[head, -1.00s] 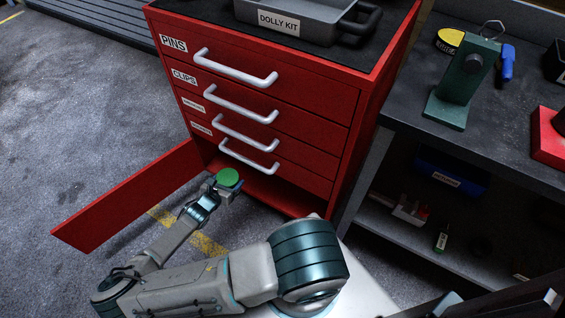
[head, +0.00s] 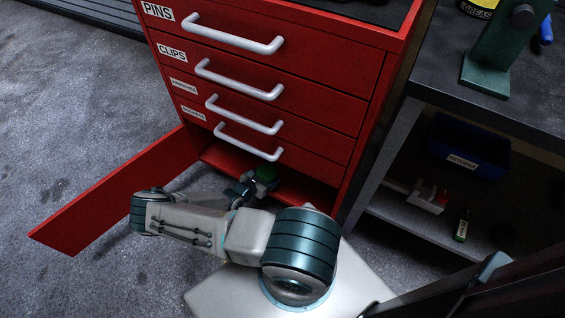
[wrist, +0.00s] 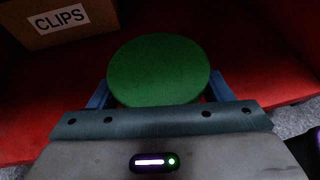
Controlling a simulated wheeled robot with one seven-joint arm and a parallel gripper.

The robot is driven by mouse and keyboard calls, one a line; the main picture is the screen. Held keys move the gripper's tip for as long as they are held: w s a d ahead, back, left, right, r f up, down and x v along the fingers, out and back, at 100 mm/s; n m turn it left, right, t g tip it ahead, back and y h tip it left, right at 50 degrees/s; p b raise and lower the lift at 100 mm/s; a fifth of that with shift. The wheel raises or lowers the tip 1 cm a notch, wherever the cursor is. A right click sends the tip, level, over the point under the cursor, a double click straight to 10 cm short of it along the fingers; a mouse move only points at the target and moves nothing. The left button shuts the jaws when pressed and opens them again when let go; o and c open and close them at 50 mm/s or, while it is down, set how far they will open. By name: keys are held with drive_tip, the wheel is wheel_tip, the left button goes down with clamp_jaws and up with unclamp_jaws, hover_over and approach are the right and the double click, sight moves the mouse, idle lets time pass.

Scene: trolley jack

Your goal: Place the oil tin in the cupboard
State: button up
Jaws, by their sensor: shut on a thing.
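The oil tin shows as a green round top (wrist: 160,68) in the wrist view, between the two blue fingers of my gripper (wrist: 158,92). My gripper is shut on it. In the head view the green tin (head: 266,173) is small and partly hidden, at the opening of the low cupboard (head: 300,187) under the red cabinet's drawers. The cupboard door (head: 110,200) stands open to the left. The wrist view shows a red surface around and below the tin; whether the tin touches it, I cannot tell.
A brown box labelled CLIPS (wrist: 58,22) is at the upper left in the wrist view, close to the tin. Drawer handles (head: 248,142) stick out above the opening. A workbench (head: 500,110) with a lower shelf stands to the right.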

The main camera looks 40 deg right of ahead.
drive_tip(key=d, duration=0.3)
drive_tip(key=w+d, duration=0.1)
drive_tip(key=d, duration=0.2)
drive_tip(key=w+d+b, duration=0.1)
drive_tip(key=d, duration=0.2)
drive_tip(key=shift+w+d, duration=0.1)
drive_tip(key=f+b, duration=0.2)
drive_tip(key=f, duration=0.1)
drive_tip(key=shift+w+d+f+b, duration=0.1)
drive_tip(key=shift+d+f+b, duration=0.2)
drive_tip(key=shift+d, duration=0.05)
drive_tip(key=o, duration=1.2)
drive_tip(key=shift+a+r, duration=0.1)
drive_tip(key=shift+a, duration=0.05)
drive_tip(key=shift+a+r+p, duration=0.2)
drive_tip(key=shift+a+p, duration=0.1)
drive_tip(key=p+v, duration=0.2)
drive_tip(key=v, duration=0.9)
drive_tip(key=shift+a+p, duration=0.1)
drive_tip(key=shift+p, duration=0.25)
